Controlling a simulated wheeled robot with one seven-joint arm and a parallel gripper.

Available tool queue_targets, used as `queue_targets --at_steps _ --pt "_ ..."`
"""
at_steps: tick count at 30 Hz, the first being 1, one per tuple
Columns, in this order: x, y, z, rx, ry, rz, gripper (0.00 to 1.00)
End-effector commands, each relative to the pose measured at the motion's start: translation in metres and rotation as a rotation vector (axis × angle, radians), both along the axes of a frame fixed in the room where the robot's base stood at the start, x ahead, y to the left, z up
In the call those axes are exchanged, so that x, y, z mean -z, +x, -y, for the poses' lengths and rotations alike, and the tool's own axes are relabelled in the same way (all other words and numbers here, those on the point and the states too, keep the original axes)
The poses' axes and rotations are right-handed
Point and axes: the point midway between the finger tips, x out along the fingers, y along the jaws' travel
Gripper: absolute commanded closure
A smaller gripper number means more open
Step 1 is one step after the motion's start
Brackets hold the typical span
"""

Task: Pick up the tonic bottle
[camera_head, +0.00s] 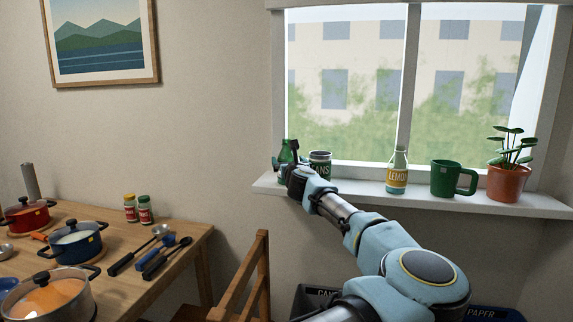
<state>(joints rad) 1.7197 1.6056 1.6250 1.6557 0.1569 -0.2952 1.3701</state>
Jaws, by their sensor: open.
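A green bottle (286,150) stands at the left end of the windowsill; its label is hidden, so I cannot read whether it says tonic. My gripper (284,161) is open in front of the bottle and covers its lower part. I cannot tell whether the fingers are around the bottle or only in front of it. A second bottle (397,171), clear with a yellow label reading "LEMON", stands upright farther right on the sill.
A dark can (320,164) stands just right of my gripper. A green mug (452,178) and a potted plant (508,181) stand farther right on the windowsill (380,194). A wooden chair (262,270) and a table (190,240) with pots are at lower left.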

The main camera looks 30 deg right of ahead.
Motion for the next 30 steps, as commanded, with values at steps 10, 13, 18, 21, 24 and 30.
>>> queue_targets --at_steps 10,13,18,21,24,30 --pt "0.000 0.038 0.011 -0.001 0.003 -0.001 0.00" --pt "0.001 0.048 0.015 -0.001 0.001 -0.001 0.00" --pt "0.003 0.053 0.018 -0.001 0.000 -0.001 0.00" --pt "0.004 0.053 0.017 -0.001 0.000 -0.001 0.00" --pt "0.004 0.053 0.017 -0.001 0.000 -0.001 0.06" --pt "0.003 0.053 0.017 -0.001 0.000 -0.001 0.28"
